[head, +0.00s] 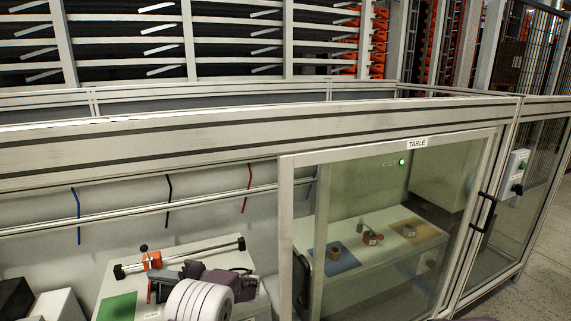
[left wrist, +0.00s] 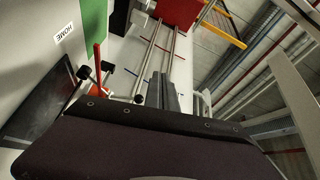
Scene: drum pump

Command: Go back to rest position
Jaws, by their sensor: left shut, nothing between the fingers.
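My left gripper (head: 168,283) is low in the head view, over the white table (head: 105,282) beside the rail with the orange carriage (head: 151,260). Its dark fingers (left wrist: 163,92) are together in the left wrist view, with nothing between them. The green patch (head: 117,307) lies on the table to the left of the gripper. It also shows in the left wrist view (left wrist: 58,62), beside a HOME label (left wrist: 64,33). My right gripper is not in view.
A framed glass door (head: 390,215) labelled TABLE (head: 417,143) closes off the right side, with a green light. Behind it, a table carries a blue mat (head: 340,262), an orange mat (head: 428,229) and small round parts. Coloured hooks hang on a bar (head: 120,213) behind my arm.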

